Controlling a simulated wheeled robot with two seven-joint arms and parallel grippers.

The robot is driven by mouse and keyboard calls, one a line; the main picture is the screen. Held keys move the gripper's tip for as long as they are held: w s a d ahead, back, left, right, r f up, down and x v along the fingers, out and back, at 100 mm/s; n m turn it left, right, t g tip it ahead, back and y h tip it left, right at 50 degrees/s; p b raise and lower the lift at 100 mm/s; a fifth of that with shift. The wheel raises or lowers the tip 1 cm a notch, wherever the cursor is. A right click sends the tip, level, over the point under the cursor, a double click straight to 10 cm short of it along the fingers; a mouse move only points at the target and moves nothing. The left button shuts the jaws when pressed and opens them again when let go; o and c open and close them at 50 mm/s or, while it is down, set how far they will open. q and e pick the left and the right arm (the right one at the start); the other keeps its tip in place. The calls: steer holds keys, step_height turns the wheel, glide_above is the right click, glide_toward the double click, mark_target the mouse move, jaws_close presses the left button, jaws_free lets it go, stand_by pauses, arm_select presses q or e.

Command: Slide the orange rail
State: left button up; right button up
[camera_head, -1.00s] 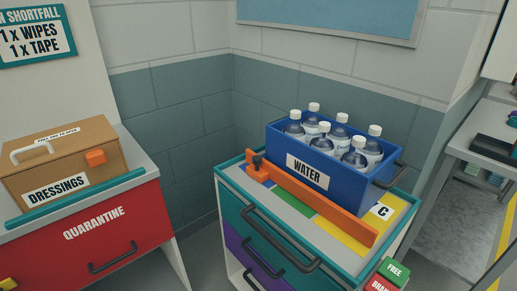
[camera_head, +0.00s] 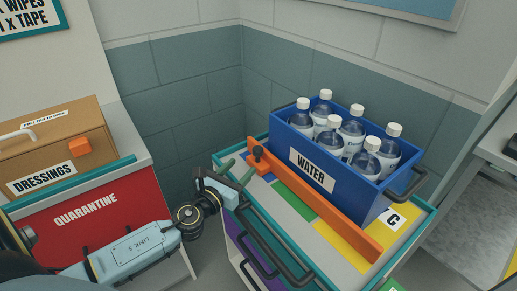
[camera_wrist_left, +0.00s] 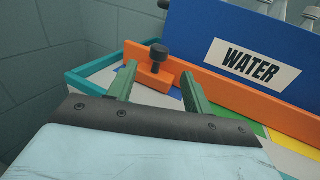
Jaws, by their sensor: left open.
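The orange rail (camera_head: 318,205) lies along the front of the blue water crate (camera_head: 335,188) on top of the cart. A dark knob (camera_head: 258,154) stands at the rail's left end. My left gripper (camera_head: 234,174) is at the cart's left corner, open, close to the knob end of the rail. In the left wrist view its two green fingers (camera_wrist_left: 157,88) point toward the rail's end block, with the knob (camera_wrist_left: 158,52) beyond and between them. Nothing is between the fingers that I can tell. The rail also shows in the left wrist view (camera_wrist_left: 225,91). My right gripper is not in view.
Several bottles (camera_head: 350,130) stand in the crate. The cart top (camera_head: 345,251) has coloured patches and a C label. A red quarantine cabinet (camera_head: 90,215) with a dressings box (camera_head: 55,150) stands at left. Black handles (camera_head: 270,235) jut from the cart's drawers.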

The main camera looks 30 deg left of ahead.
mark_target(255, 153)
arm_select(q)
steer(key=w, duration=0.9)
steer(key=shift+f, duration=0.1)
steer(key=shift+w, duration=0.65)
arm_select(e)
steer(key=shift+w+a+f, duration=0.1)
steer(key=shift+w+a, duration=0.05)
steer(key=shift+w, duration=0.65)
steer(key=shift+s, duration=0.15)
arm_select(q)
jaws_close()
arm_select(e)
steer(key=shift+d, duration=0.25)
